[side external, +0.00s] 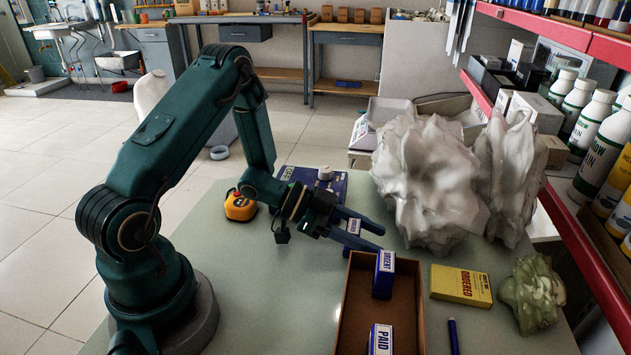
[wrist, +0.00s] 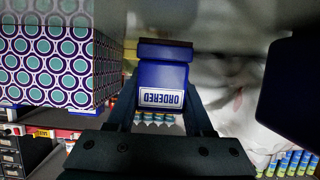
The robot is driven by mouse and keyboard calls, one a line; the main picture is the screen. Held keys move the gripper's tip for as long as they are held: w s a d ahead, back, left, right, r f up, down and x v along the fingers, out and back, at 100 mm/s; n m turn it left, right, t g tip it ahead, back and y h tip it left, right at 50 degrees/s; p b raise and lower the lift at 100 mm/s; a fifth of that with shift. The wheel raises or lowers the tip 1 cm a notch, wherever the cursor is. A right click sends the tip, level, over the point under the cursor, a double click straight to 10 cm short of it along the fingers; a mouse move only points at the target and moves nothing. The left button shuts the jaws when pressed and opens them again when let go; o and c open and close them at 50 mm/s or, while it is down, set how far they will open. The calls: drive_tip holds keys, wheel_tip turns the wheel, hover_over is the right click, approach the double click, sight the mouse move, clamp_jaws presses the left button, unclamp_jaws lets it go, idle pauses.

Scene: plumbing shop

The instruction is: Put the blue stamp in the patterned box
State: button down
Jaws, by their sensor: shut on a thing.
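My gripper (side external: 375,237) is shut on a blue stamp (side external: 353,227) with a white label. In the wrist view, the stamp (wrist: 162,80) sits between the fingers, its label reading ORDERED upside down. A box (wrist: 55,60) with purple and teal circles is at the wrist view's upper left. An open, brown-lined box (side external: 352,310) stands at the side view's front centre, apparently the same one; its patterned outside is hidden there. Blue stamps marked URGENT (side external: 384,275) and PAID (side external: 381,339) appear to stand inside it. The held stamp is just beyond the box's far edge.
A yellow ORDERED carton (side external: 461,286) and a blue marker (side external: 453,336) lie right of the box. A tape measure (side external: 240,206) lies behind my arm. The table's left middle is clear.

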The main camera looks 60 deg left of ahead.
drive_tip(key=shift+f, duration=0.25)
drive_tip(key=shift+c, duration=1.4)
unclamp_jaws()
drive_tip(key=shift+f, duration=0.15)
